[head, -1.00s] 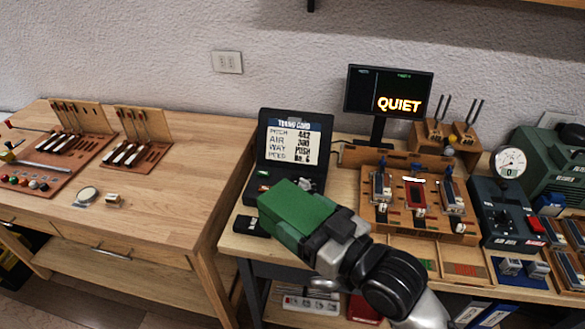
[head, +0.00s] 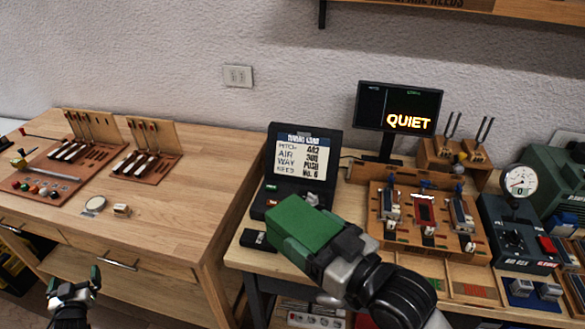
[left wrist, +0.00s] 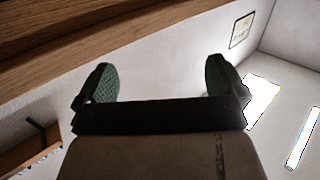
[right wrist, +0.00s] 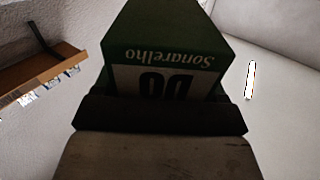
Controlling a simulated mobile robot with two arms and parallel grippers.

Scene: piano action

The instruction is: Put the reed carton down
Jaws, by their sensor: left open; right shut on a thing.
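The reed carton (head: 305,232) is a green box, held in my right gripper (head: 343,250) above the front edge of the right bench. In the right wrist view the carton (right wrist: 165,45) fills the space past the gripper and shows part of a white label with dark letters. My right gripper's fingers are mostly hidden by the carton. My left gripper (head: 72,285) is at the lower left, in front of the left bench's drawers. In the left wrist view its two green-padded fingers (left wrist: 162,85) are wide apart with nothing between them.
The left bench (head: 170,215) has a clear right half, with a round disc (head: 94,205) and small block (head: 121,210) near its middle. The right bench holds a tuning card case (head: 300,165), a monitor (head: 399,107), a wooden reed rig (head: 425,218) and a gauge box (head: 515,235).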

